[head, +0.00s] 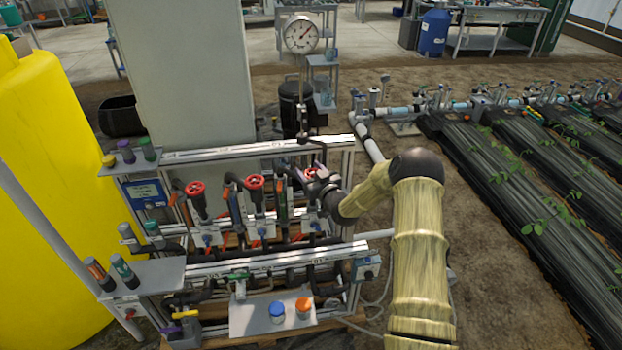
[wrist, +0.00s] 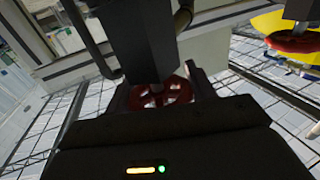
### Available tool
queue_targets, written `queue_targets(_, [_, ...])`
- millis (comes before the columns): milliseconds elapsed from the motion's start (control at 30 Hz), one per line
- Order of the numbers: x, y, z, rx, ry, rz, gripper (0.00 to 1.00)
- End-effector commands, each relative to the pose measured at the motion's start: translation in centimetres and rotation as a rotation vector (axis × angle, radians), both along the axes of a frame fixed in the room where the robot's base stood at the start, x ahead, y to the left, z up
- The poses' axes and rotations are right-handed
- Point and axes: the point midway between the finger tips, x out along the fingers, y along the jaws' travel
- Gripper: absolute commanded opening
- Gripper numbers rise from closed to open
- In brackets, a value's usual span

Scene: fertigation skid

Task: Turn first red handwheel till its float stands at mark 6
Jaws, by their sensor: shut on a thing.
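Three red handwheels stand in a row on the skid frame in the head view: a left one (head: 196,188), a middle one (head: 255,182) and a right one (head: 311,172). My gripper (head: 316,181) is at the right handwheel and partly covers it. In the wrist view the red wheel (wrist: 160,95) sits between the two fingers of my gripper (wrist: 163,92), which are shut on it. Another red handwheel (wrist: 292,42) shows at the upper right there. The floats and their marks are too small to read, and I cannot tell which wheel is numbered first.
A yellow tank (head: 50,200) is at the left. Frame rails run close around the wheels.

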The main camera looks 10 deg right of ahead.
Motion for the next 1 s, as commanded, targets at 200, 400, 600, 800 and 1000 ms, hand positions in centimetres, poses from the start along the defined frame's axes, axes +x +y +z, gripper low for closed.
queue_targets(200, [-0.07,0.05,-0.23,0.0,0.0,0.08,0.32])
queue_targets(400, [-0.08,0.16,-0.07,0.001,0.001,0.107,0.32])
queue_targets(600, [-0.08,0.17,-0.01,0.002,0.002,0.109,0.32])
queue_targets(800, [-0.08,0.17,0.0,0.001,0.001,0.108,0.67])
queue_targets(1000, [-0.08,0.2,0.01,0.001,0.0,0.109,0.77])
